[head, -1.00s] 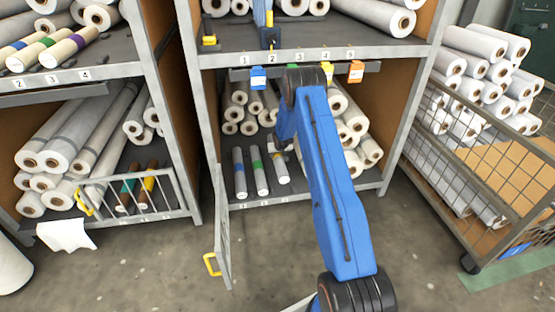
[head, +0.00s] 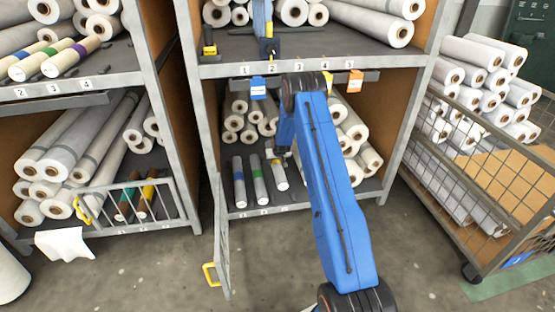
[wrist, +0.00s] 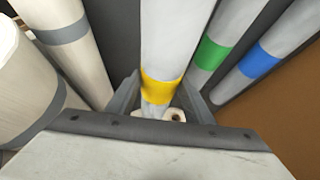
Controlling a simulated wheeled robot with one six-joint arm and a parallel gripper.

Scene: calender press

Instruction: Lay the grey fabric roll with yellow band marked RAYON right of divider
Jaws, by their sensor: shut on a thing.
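The grey fabric roll with the yellow band (wrist: 175,45) runs up the middle of the wrist view. My gripper (wrist: 162,92) has a finger on each side of it, near the band, and is shut on it. In the head view the roll (head: 280,180) is in the lower bay of the middle rack, right of the green-banded roll (head: 260,188) and the blue-banded roll (head: 239,190). My arm hides much of my gripper there. The RAYON marking is not readable, and I cannot make out the divider. I cannot tell if the roll touches the shelf.
White rolls fill the back of the bay (head: 235,122). An open mesh gate (head: 222,240) with a yellow handle stands at its front left. The shelf above (head: 310,68) carries hanging tags. A wire cage trolley (head: 480,200) stands at the right. Bare floor lies in front.

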